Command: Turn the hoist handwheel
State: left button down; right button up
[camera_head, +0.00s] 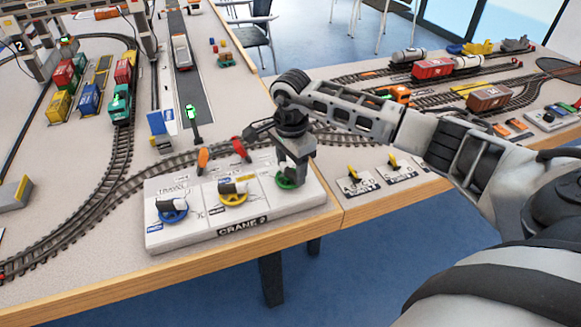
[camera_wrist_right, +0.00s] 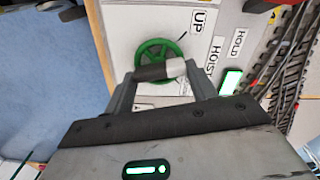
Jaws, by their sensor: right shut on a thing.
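The green hoist handwheel (camera_head: 284,184) is at the right end of the CRANE 2 control panel (camera_head: 180,239), mostly hidden under my right gripper (camera_head: 291,172). In the right wrist view the wheel (camera_wrist_right: 181,48) shows beside the words HOIST and UP. A dark grey and white crank handle (camera_wrist_right: 152,72) lies across the wheel, between the two fingers of my right gripper (camera_wrist_right: 161,72), which is shut on it. My left gripper is not in view.
A blue handwheel (camera_head: 172,213) and a yellow handwheel (camera_head: 233,197) sit left on the same panel. Small yellow levers (camera_head: 352,171) are to the right.

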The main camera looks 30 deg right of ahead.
jog(key=m, duration=0.5)
jog(key=shift+s+b, duration=0.15)
jog(key=shift+b, duration=0.2)
jog(key=shift+m, duration=0.4)
jog(key=shift+r, duration=0.1)
jog(key=o, duration=1)
notch_tip(320, 180, up, 16)
jog(key=shift+f+b, duration=0.1)
jog(key=shift+b, duration=0.4)
